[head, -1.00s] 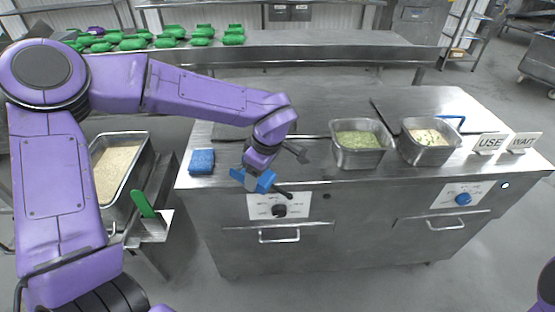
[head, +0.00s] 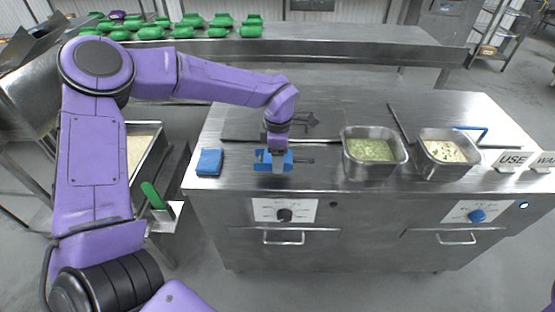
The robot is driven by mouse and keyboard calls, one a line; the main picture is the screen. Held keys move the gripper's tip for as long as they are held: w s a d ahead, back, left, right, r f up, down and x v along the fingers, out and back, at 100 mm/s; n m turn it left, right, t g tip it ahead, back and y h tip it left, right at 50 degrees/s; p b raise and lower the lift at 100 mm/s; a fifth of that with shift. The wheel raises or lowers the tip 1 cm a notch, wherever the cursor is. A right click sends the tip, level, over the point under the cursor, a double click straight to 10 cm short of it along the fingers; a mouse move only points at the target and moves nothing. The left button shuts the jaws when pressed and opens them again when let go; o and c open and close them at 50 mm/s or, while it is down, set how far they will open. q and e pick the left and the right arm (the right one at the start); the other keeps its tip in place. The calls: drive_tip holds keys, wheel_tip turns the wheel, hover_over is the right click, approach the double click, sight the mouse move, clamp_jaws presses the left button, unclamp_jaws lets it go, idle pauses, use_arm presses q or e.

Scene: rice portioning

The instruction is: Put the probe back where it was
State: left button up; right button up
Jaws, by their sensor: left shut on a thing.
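My left gripper (head: 273,164) points down over the front part of the steel counter (head: 330,178), between the blue sponge and the pan of green food. It is shut on a thin dark thing, apparently the probe (head: 303,161), whose end sticks out to the right of the blue fingers. The rest of the probe is hidden by the gripper. I cannot tell whether the probe touches the counter. My right gripper is out of view.
A blue sponge (head: 209,162) lies left of the gripper. Steel pans of green food (head: 345,160) and pale food (head: 424,163) stand to the right, near USE (head: 513,161) and WAIT signs. A dark fitting (head: 309,121) is behind the gripper. A green handle (head: 152,195) is at lower left.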

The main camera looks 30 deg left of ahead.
use_arm(q)
drive_tip(key=f, duration=0.4)
drive_tip(key=shift+w+a+f, duration=0.15)
drive_tip(key=shift+w+a, duration=0.2)
drive_tip(key=o, duration=1.1)
drive_tip(key=shift+c, duration=0.2)
wheel_tip(320, 180, up, 12)
drive_tip(key=shift+r+b, duration=0.1)
drive_tip(key=shift+b, duration=0.35)
